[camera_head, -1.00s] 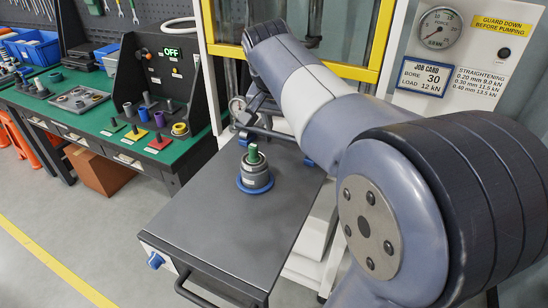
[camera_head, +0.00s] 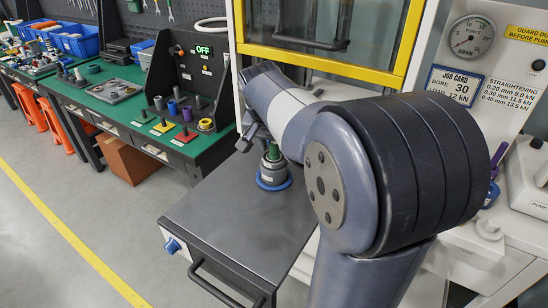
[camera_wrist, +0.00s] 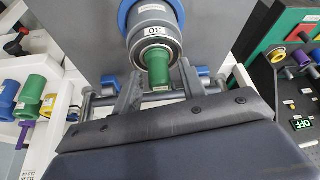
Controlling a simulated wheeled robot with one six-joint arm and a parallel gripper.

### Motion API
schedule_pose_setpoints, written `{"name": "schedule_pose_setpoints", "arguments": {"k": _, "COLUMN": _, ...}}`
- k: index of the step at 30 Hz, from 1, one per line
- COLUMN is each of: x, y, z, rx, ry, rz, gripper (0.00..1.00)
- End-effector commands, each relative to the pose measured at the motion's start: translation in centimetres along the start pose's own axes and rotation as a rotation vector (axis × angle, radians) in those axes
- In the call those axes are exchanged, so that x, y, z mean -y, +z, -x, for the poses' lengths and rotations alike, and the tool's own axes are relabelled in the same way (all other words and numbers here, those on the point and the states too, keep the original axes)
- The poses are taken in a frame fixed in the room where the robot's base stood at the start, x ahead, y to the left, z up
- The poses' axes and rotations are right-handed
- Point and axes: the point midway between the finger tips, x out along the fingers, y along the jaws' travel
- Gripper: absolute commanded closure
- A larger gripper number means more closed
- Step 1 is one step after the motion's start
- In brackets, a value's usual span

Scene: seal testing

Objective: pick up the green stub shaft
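The green stub shaft (camera_head: 273,151) stands up from a grey cylindrical housing (camera_head: 272,170) on a blue ring base, on the grey cart top (camera_head: 225,225). In the wrist view the green shaft (camera_wrist: 158,70) sticks out of the housing marked 30 (camera_wrist: 152,32). My gripper (camera_wrist: 158,84) is open, with one finger on each side of the shaft and a visible gap at the left. Whether the right finger touches green cannot be told. In the head view my gripper (camera_head: 250,135) is beside the housing, partly hidden by my arm.
A green-topped bench (camera_head: 115,95) with parts trays and coloured pads stands at the left. A black panel (camera_head: 190,60) reads OFF. A yellow-framed guard (camera_head: 325,60) stands behind. Green and blue parts (camera_wrist: 30,98) show at the wrist view's left. The cart's front is clear.

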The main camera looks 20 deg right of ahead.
Motion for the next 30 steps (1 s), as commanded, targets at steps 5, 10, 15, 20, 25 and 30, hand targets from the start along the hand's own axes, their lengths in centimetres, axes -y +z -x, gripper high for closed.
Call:
{"name": "schedule_pose_setpoints", "arguments": {"k": 5, "x": 0.0, "y": 0.0, "z": 0.0, "rx": 0.000, "ry": 0.000, "rz": 0.000, "gripper": 0.75}}
{"name": "schedule_pose_setpoints", "arguments": {"k": 10, "x": 0.0, "y": 0.0, "z": 0.0, "rx": 0.000, "ry": 0.000, "rz": 0.000, "gripper": 0.89}}
{"name": "schedule_pose_setpoints", "arguments": {"k": 15, "x": 0.0, "y": 0.0, "z": 0.0, "rx": 0.000, "ry": 0.000, "rz": 0.000, "gripper": 1.00}}
{"name": "schedule_pose_setpoints", "arguments": {"k": 20, "x": 0.0, "y": -0.1, "z": 0.1, "rx": -0.002, "ry": -0.001, "rz": 0.000, "gripper": 1.00}}
{"name": "schedule_pose_setpoints", "arguments": {"k": 25, "x": 0.0, "y": -0.1, "z": 0.2, "rx": 0.000, "ry": 0.000, "rz": 0.000, "gripper": 1.00}}
{"name": "schedule_pose_setpoints", "arguments": {"k": 30, "x": 0.1, "y": -0.9, "z": 2.0, "rx": -0.003, "ry": -0.002, "rz": -0.001, "gripper": 1.00}}
